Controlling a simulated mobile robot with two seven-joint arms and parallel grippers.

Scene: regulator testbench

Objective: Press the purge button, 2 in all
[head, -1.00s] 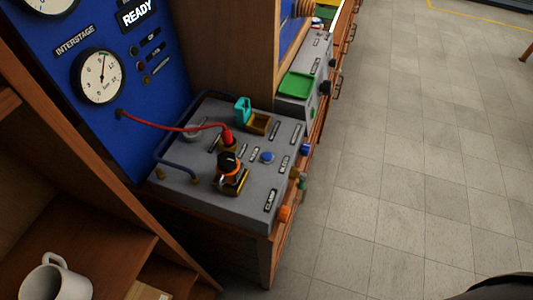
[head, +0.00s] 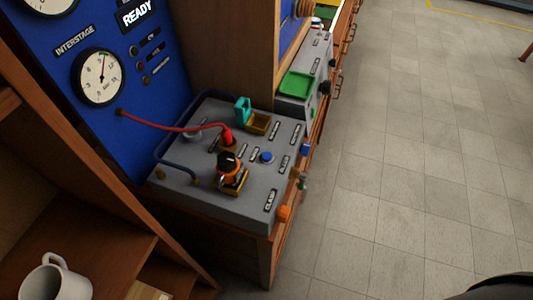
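A grey control box (head: 245,207) stands on a wooden cabinet in the head view. A round blue button (head: 267,157) sits on its top face, right of a red plug (head: 227,137). An orange and black knob (head: 230,164) stands in front of the plug. A second blue part (head: 305,149) and an orange part (head: 284,213) stick out of the box's right side. The labels are too small to read surely, so I cannot tell which control is the purge button. Neither gripper shows in this view.
A blue panel (head: 150,110) with a READY display (head: 138,13) and an INTERSTAGE gauge (head: 99,77) rises behind the box. A red hose joins the panel to the plug. A white mug (head: 55,280) stands on a shelf at lower left. The tiled floor (head: 410,180) at right is clear.

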